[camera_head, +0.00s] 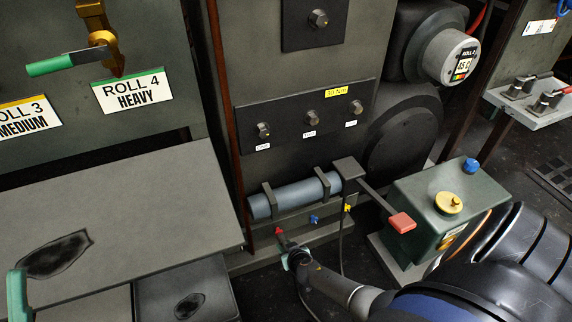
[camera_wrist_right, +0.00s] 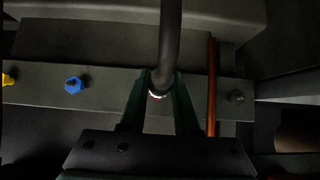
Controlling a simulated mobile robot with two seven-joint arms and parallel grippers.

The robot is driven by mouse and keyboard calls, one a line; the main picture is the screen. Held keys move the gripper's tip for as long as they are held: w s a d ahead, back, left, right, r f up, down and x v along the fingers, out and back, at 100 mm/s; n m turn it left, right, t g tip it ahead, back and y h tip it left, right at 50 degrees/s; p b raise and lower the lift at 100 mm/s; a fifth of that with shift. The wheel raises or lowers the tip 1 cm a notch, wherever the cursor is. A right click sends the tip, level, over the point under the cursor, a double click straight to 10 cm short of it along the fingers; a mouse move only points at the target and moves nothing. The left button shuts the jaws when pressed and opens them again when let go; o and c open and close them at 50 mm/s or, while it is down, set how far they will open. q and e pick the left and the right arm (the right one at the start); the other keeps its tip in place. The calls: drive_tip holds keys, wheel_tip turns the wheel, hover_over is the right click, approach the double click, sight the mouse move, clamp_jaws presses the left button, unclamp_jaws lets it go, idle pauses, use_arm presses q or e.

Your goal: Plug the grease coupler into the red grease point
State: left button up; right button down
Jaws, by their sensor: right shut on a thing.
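The red grease point (camera_head: 279,232) is at the left end of the low rail, just beyond my right gripper in the head view. My right gripper (camera_head: 288,257) has teal fingers. In the right wrist view the right gripper (camera_wrist_right: 159,98) is shut on the grease coupler (camera_wrist_right: 158,92), a dark piece with a bright ring. A black hose (camera_wrist_right: 170,40) runs up from it. The coupler lines up with the rail, and the red point is hidden there; I cannot tell if they touch. A teal finger of my left gripper (camera_head: 17,293) shows at the lower left; its opening is unclear.
The blue grease point (camera_head: 314,219) and yellow grease point (camera_head: 347,208) sit right of the red one. A grey cylinder (camera_head: 295,195) lies above the rail. A green box (camera_head: 440,205) and a red-ended lever (camera_head: 402,222) stand right. A reddish pipe (camera_wrist_right: 212,85) is beside the gripper.

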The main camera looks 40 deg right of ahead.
drive_tip(key=shift+w+d+r, duration=0.1)
drive_tip(key=shift+w+r, duration=0.05)
drive_tip(key=shift+w, duration=0.25)
drive_tip(key=shift+c, duration=0.8)
unclamp_jaws()
drive_tip(key=shift+s, duration=0.1)
drive_tip(key=shift+s, duration=0.1)
